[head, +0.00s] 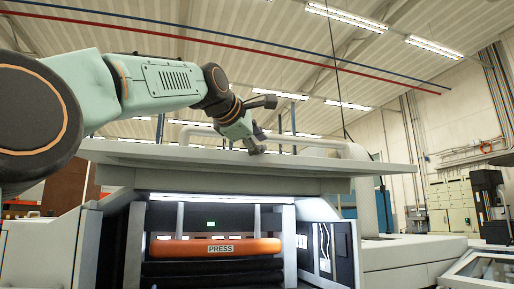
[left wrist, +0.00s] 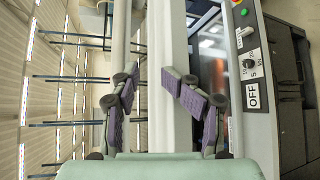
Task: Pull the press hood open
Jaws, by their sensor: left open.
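The press hood (head: 330,163) is a wide pale grey panel across the head view. It stands raised above the press front, with the opening below it exposed. A pale rail (head: 310,142) runs behind its upper edge. My left gripper (head: 262,128) is open just above the middle of the hood's edge. In the left wrist view, the open purple-padded fingers (left wrist: 150,78) have a pale grey panel strip (left wrist: 167,130) between or behind them. I cannot tell whether they touch it. My right gripper is in neither view.
Inside the press is an orange bar marked PRESS (head: 215,248) with dark layers below. A control panel with a green button and knob (left wrist: 248,66) shows at right in the left wrist view. Cabinets (head: 452,205) stand against the right wall. Space above the hood is mostly free.

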